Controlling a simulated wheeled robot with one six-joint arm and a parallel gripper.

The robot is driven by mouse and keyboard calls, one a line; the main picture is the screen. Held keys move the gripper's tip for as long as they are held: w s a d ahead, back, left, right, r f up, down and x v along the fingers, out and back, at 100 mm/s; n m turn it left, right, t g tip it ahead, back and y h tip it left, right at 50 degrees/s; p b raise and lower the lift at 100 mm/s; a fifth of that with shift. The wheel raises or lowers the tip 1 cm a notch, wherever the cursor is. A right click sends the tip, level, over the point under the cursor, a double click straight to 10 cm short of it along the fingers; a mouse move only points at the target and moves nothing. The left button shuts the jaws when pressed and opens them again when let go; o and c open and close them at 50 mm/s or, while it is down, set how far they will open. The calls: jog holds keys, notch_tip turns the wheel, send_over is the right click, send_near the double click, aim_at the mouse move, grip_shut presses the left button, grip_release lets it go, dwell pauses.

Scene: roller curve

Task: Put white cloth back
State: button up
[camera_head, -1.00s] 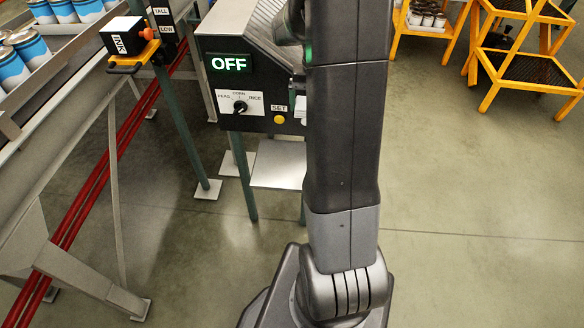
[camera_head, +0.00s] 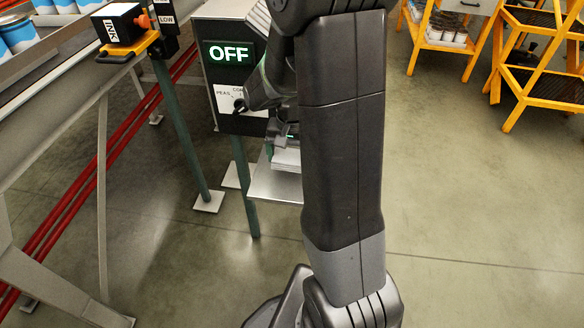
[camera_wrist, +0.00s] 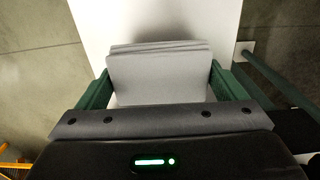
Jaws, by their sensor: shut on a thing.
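The white cloth (camera_wrist: 160,78) is a folded, layered stack between the green fingers of my gripper (camera_wrist: 162,84) in the wrist view. The fingers press on its left and right sides. In the head view the cloth (camera_head: 286,159) shows beside my arm, low over the pale shelf (camera_head: 270,186) under the control box. The shelf also fills the top middle of the wrist view (camera_wrist: 110,22). I cannot tell whether the cloth touches it. My arm hides part of the cloth and of the shelf.
The control box (camera_head: 228,70) with a lit OFF sign and a knob stands above the shelf, close to my wrist. An ink box (camera_head: 118,24) and the conveyor frame (camera_head: 50,105) are at left. Yellow racks (camera_head: 540,75) stand at back right. The right floor is clear.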

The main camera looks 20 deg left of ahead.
aim_at(292, 166)
jog(key=shift+f+b, duration=0.4)
jog(key=shift+f, duration=1.5)
jog(key=shift+f, duration=0.2)
jog(key=o, duration=0.7)
jog(key=shift+r, duration=0.1)
notch_tip(292, 166, up, 12)
jog(key=shift+r+p, duration=0.1)
jog(key=shift+p, duration=1.15)
